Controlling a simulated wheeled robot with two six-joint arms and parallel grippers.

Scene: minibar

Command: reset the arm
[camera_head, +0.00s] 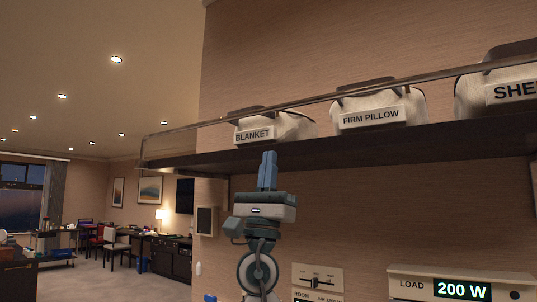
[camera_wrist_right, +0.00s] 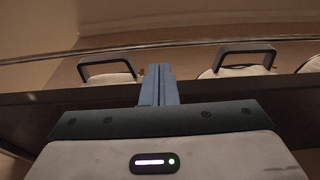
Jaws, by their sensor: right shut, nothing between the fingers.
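My right gripper (camera_head: 268,171) points upward in the head view, in front of the dark wall shelf (camera_head: 312,155). Its two blue fingers are closed together with nothing between them. The fingertips stand just below the "BLANKET" label. In the right wrist view, the shut fingers (camera_wrist_right: 159,85) reach up across the shelf edge, between two dark bag handles. My right arm rises from the bottom of the head view. My left gripper does not show in either view.
Labelled bags sit on the shelf behind a clear rail: blanket (camera_head: 275,127), firm pillow (camera_head: 375,108) and a partly cut-off one (camera_head: 497,92). Below are a room control panel (camera_head: 318,280) and a load display (camera_head: 462,289). Open room with furniture lies at left.

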